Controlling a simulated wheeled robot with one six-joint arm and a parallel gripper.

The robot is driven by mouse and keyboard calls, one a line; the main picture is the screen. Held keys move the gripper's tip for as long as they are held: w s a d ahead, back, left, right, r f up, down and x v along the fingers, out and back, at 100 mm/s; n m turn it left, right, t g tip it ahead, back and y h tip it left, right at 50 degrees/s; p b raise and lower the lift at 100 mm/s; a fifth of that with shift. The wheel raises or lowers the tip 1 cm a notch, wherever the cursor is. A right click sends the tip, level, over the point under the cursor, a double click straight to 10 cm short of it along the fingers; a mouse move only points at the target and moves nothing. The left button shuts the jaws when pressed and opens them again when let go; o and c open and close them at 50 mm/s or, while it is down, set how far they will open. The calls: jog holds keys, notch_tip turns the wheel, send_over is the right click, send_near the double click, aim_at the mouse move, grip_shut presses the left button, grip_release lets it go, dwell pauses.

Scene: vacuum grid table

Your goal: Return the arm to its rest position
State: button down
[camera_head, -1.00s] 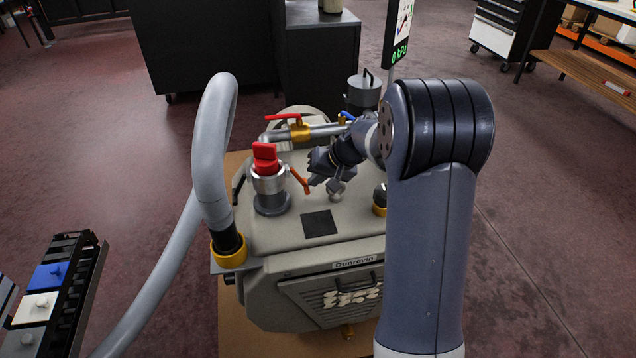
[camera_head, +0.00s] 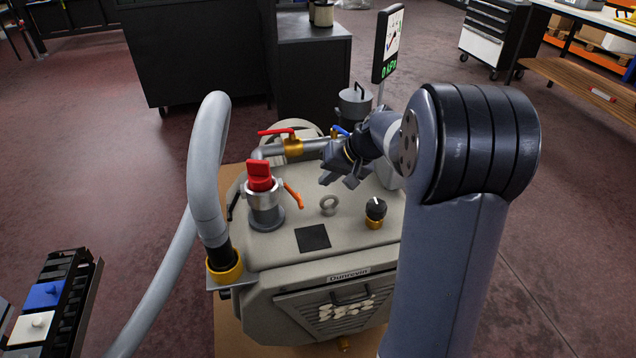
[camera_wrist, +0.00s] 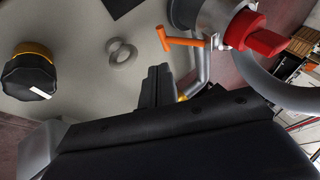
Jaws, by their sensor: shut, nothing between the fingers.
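My gripper (camera_head: 338,180) hangs above the back part of the beige vacuum unit (camera_head: 262,305) and holds nothing. In the wrist view its dark fingers (camera_wrist: 156,86) are together. My arm reaches in from the right and bends at a dark elbow. The orange lever (camera_head: 293,195) is left of the gripper, beside a metal fitting with a red knob (camera_head: 260,175).
A black dial (camera_head: 376,209) stands on the unit's right side. A red-handled valve (camera_head: 292,145) and a lidded pot (camera_head: 354,106) are behind the gripper. A thick grey hose (camera_head: 207,165) loops at the left. A display post (camera_head: 389,45) rises at the back. Floor at the right is free.

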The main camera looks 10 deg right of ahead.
jog(key=shift+s+d+r, duration=0.3)
jog(key=shift+r, duration=0.3)
jog(key=b+x, duration=0.2)
jog(key=x, duration=0.8)
jog(key=shift+a+f, duration=0.15)
jog(key=shift+f, duration=0.1)
jog(key=shift+w+r+p, duration=0.2)
jog(key=shift+r+p, duration=0.15)
jog(key=shift+p, duration=0.1)
jog(key=shift+r+p, duration=0.2)
jog(key=shift+p, duration=0.35)
jog(key=shift+d+h, duration=0.2)
jog(key=shift+h, duration=0.1)
jog(key=shift+f, duration=0.2)
